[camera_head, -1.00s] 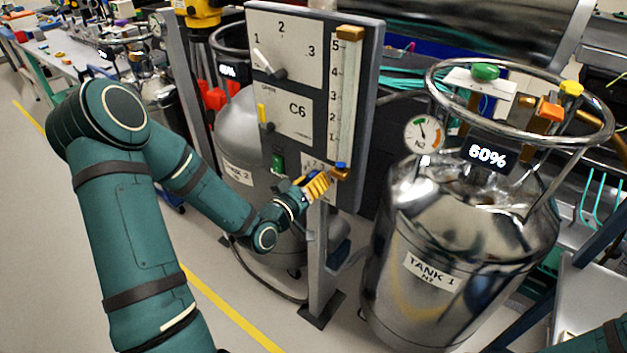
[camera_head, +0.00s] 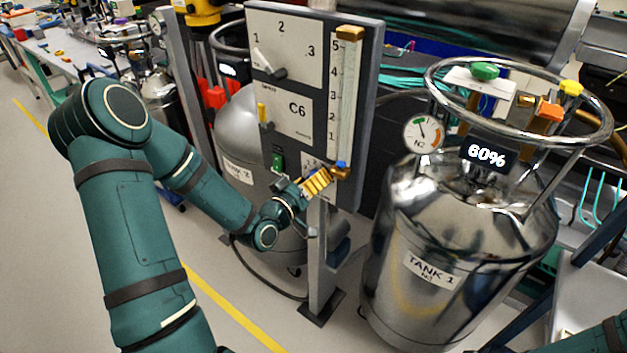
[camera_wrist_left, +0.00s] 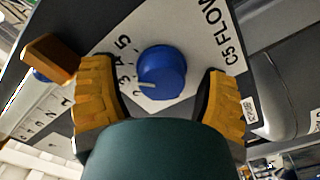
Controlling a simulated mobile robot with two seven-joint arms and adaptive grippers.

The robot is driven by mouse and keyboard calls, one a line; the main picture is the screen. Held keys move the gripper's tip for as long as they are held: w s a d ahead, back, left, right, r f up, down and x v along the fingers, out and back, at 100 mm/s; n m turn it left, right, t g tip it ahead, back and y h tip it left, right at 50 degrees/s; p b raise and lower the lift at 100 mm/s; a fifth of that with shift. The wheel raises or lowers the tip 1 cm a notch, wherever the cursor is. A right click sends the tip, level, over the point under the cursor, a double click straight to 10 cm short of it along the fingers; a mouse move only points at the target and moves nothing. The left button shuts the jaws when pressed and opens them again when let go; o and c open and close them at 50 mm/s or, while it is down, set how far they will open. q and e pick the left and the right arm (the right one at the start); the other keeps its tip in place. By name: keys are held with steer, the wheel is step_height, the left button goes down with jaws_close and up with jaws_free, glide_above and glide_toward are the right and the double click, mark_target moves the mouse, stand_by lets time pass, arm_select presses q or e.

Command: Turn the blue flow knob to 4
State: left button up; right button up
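The blue flow knob (camera_wrist_left: 162,72) is round with a white pointer line. It sits on a white dial plate marked "C5 FLOW" (camera_wrist_left: 217,25) in the left wrist view. The pointer is toward the left, on the side with the low-to-middle numbers; I cannot tell the exact reading. My left gripper (camera_wrist_left: 160,95) has yellow ribbed fingers, spread on both sides of the knob with gaps. In the head view the left gripper (camera_head: 320,182) is just in front of the knob (camera_head: 341,167), below the panel's scale. My right gripper is out of view.
The panel (camera_head: 290,105) also carries a dial numbered 1 to 3, a yellow lever, a green switch and a flow tube (camera_head: 345,100). A brass block (camera_wrist_left: 50,58) is close to the left finger. Tank 1 (camera_head: 430,270) stands to the right, Tank 2 (camera_head: 236,172) behind.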

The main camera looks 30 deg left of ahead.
arm_select(q)
steer(key=shift+f, duration=0.1)
steer(key=shift+m+b, duration=0.4)
steer(key=shift+m, duration=0.8)
steer(key=m, duration=0.3)
steer(key=shift+b, duration=0.3)
steer(key=s+a+p, duration=0.1)
steer(key=s+p, duration=0.9)
steer(key=s, duration=0.4)
steer(key=shift+m+p, duration=0.3)
steer(key=shift+p, duration=0.1)
